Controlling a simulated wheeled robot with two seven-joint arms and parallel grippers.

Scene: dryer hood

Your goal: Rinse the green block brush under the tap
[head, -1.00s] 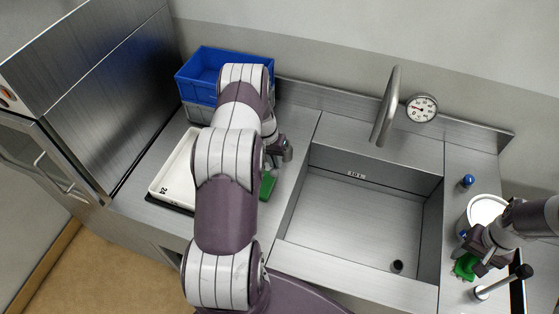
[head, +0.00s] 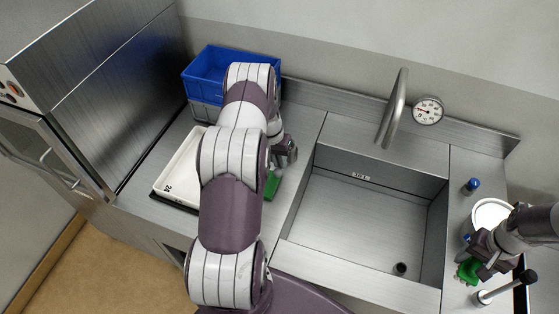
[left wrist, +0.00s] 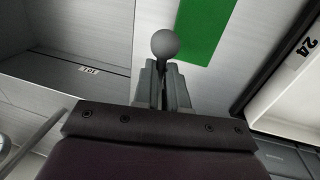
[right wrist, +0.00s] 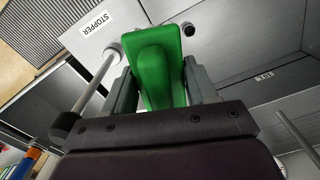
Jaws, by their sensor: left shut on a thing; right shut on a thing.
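The green block brush (head: 468,271) is at the right of the sink, in my right gripper (head: 481,259). In the right wrist view the brush (right wrist: 158,65) sits between the two fingers, which are shut on it. My left gripper (head: 288,152) is left of the sink, over the counter. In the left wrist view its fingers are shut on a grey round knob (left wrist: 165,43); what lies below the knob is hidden. The tap (head: 393,108) arches over the back of the empty steel sink (head: 350,215). No water shows at its spout.
A flat green piece (head: 271,185) lies on the left counter beside a white tray (head: 178,175). A blue crate (head: 208,70) stands behind. A gauge (head: 428,110) is beside the tap. A white tub (head: 490,212), blue knob (head: 472,186) and black-tipped stopper lever (head: 505,287) crowd the right counter.

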